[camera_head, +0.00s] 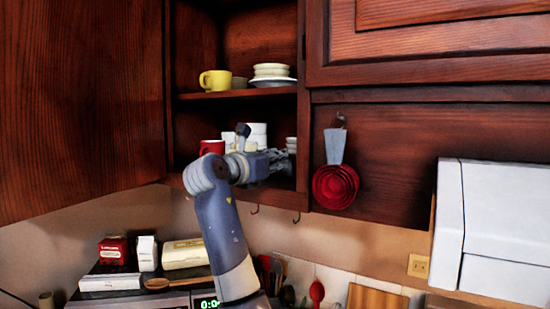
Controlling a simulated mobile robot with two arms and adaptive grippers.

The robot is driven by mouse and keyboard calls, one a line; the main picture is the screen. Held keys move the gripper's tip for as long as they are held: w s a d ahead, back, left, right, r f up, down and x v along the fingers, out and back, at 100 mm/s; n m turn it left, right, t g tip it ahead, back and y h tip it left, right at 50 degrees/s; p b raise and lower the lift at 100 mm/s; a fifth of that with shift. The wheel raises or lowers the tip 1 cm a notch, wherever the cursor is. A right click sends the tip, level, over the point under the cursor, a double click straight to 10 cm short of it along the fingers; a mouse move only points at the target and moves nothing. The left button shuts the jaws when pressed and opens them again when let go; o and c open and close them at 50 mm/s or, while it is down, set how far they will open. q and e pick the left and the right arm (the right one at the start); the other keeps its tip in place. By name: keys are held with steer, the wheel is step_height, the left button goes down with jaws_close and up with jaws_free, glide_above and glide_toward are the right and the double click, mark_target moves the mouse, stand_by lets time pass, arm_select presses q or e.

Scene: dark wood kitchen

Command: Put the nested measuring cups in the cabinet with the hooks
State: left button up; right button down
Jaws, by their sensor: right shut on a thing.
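A set of red nested cups (335,187) with a grey handle hangs from a hook on the wood panel right of the open cabinet. My right gripper (280,160) is at the open cabinet's lower shelf, left of the red cups and apart from them. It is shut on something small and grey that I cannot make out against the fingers. The open cabinet (238,95) has hooks (297,217) under its bottom edge. My right arm and gripper hide part of the lower shelf. My left gripper is not in view.
The upper shelf holds a yellow mug (215,80) and stacked dishes (271,70). A red mug (212,147) and white cups (257,132) stand on the lower shelf, crowding it. The open door (80,110) is at left. A white appliance (500,225) stands at right.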

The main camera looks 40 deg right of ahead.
steer(key=shift+d+f, duration=0.15)
steer(key=shift+f, duration=0.45)
steer(key=c, duration=1.5)
jaws_free()
steer(key=shift+f, duration=0.15)
steer(key=shift+a, duration=0.3)
steer(key=b+v, duration=0.2)
steer(key=v, duration=0.2)
steer(key=b+v, duration=0.2)
steer(key=v, duration=0.1)
steer(key=b+v, duration=0.2)
steer(key=v, duration=0.2)
steer(key=shift+s+a+r, duration=0.2)
steer(key=shift+a+r, duration=0.05)
steer(key=shift+a, duration=0.05)
